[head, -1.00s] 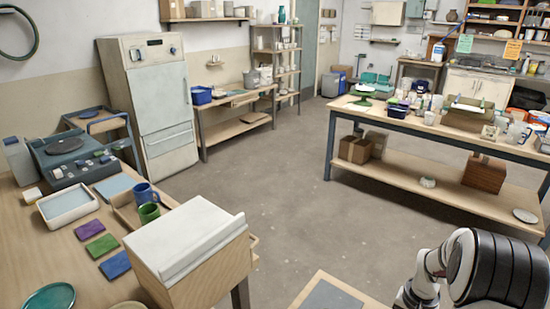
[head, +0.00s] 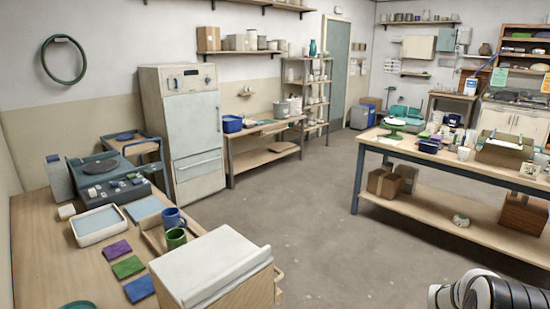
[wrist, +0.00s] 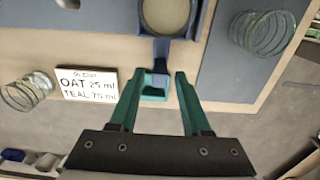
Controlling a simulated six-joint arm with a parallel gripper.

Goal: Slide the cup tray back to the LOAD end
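In the wrist view, a dark blue piece that looks like the cup tray (wrist: 193,20) is at the top centre, partly cut off by the picture edge. It holds a round cup (wrist: 165,14) with pale grey-beige contents. A narrow dark blue tab (wrist: 160,55) reaches down from it to a small teal block (wrist: 154,92). My gripper (wrist: 159,76) has green fingers, spread apart, one on each side of the tab and block. I cannot tell whether either finger touches them. The head view does not show the gripper; no LOAD marking is readable.
In the wrist view, a card reading OAT 25 ml, TEAL 75 ml (wrist: 88,84) lies left of the fingers. A clear coiled or glass vessel (wrist: 26,92) is left of it, another (wrist: 262,32) at upper right. The head view shows a table with mugs (head: 173,228) and open floor (head: 300,220).

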